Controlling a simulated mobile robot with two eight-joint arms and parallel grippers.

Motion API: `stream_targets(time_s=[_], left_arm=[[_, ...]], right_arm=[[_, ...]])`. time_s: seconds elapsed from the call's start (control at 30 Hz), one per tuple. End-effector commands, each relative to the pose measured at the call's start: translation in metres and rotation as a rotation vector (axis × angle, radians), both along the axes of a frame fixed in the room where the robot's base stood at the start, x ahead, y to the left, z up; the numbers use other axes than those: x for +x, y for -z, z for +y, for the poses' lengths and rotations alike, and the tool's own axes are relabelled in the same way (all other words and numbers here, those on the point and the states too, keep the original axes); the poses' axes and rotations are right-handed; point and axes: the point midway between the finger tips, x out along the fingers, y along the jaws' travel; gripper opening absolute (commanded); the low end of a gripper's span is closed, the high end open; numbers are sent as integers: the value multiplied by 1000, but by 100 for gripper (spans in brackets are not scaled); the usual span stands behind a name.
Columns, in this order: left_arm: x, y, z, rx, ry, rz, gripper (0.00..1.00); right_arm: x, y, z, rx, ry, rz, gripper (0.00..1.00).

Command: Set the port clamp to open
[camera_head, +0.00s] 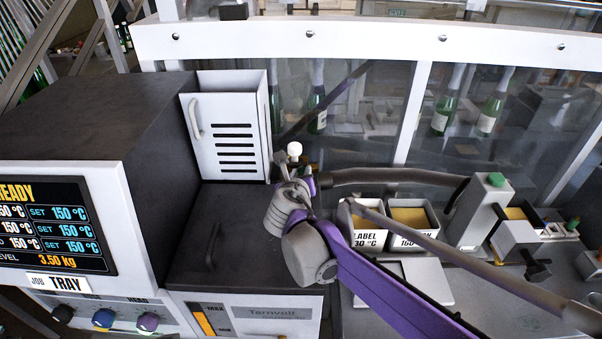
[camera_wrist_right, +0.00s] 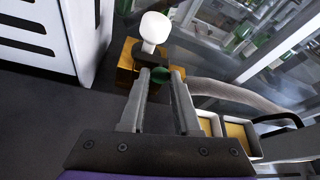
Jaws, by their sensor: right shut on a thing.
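The port clamp shows as a brass-coloured block (camera_wrist_right: 126,62) with a white ball knob (camera_wrist_right: 155,27) in the right wrist view. The knob also shows in the head view (camera_head: 294,149), beside the white slotted door. My right gripper (camera_wrist_right: 161,77) is at the clamp, just below the knob, its two fingers around a small dark green piece between the tips. In the head view my right gripper (camera_head: 296,176) partly covers the clamp, so the clamp's setting cannot be read. My left gripper is not in view.
A thick grey hose (camera_head: 395,177) runs right from the clamp. The white slotted door (camera_head: 229,130) stands left of it, above a dark lid (camera_head: 245,245). Labelled yellow-filled bins (camera_head: 362,235) and a grey device (camera_head: 478,212) stand right. Glass panels with bottles behind close off the back.

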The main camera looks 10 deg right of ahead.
Motion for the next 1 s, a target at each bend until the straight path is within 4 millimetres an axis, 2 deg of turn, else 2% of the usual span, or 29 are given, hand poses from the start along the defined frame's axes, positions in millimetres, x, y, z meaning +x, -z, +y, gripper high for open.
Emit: stream_targets(time_s=[0.17,0.43,0.77,0.8,0.93,1.0], left_arm=[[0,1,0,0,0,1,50],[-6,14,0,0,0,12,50],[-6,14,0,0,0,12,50],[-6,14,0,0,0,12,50],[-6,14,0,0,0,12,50],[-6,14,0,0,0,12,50]], right_arm=[[0,0,-3,0,1,1,0],[-9,2,-44,-1,3,1,0],[-10,0,-50,-2,3,1,0],[-10,0,-50,-2,4,2,34],[-10,0,-50,-1,4,0,58],[-10,0,-49,-1,3,0,61]])
